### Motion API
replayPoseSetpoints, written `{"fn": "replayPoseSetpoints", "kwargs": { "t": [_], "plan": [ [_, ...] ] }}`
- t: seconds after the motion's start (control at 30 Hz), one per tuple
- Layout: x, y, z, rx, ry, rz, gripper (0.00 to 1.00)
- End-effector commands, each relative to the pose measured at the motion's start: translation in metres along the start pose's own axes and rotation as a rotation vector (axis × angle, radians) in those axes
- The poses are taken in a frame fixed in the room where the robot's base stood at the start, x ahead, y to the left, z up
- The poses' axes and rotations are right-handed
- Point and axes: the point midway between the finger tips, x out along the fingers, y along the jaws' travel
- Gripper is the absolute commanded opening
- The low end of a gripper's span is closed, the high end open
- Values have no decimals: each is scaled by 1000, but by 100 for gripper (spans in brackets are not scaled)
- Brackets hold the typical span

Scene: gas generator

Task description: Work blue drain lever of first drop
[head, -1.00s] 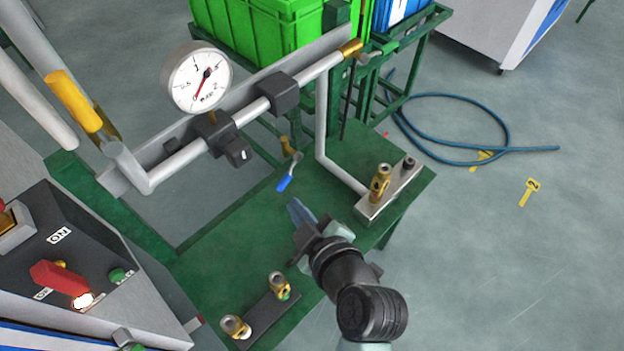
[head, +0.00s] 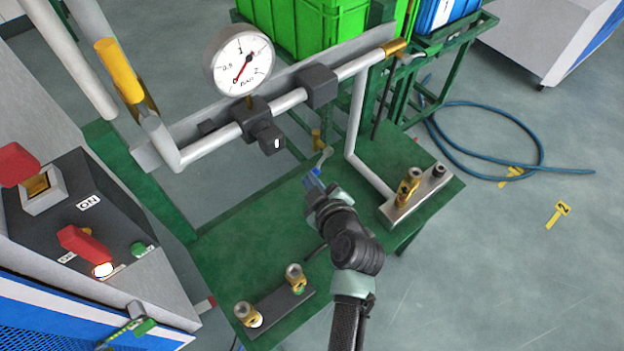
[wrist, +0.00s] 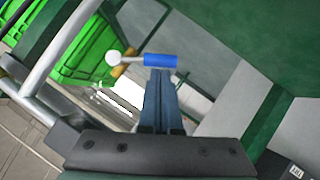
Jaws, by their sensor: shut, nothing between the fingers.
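The blue drain lever shows in the wrist view (wrist: 160,61) as a short blue sleeve on a metal arm, ending at a pale round pivot to its left. In the head view the lever (head: 315,172) is partly covered by my gripper, with its metal arm sloping up right. My gripper (head: 318,186) is shut, with nothing between its dark blue fingers. In the wrist view its fingertips (wrist: 159,73) appear right at the handle's lower edge; I cannot tell whether they touch it.
A pressure gauge (head: 240,62) and grey pipe (head: 210,145) stand behind, left of my gripper. Brass fittings on a metal block (head: 418,194) sit to the right on the green table (head: 240,225). A control panel (head: 75,225) is at left. A blue hose (head: 480,165) lies on the floor.

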Motion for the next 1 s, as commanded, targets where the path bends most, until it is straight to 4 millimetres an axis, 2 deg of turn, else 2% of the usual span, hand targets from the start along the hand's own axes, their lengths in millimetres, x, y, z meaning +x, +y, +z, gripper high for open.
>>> {"fn": "replayPoseSetpoints", "kwargs": {
  "t": [1.0],
  "plan": [
    [6, -6, 8, -98, 1, 64, 0]
  ]
}}
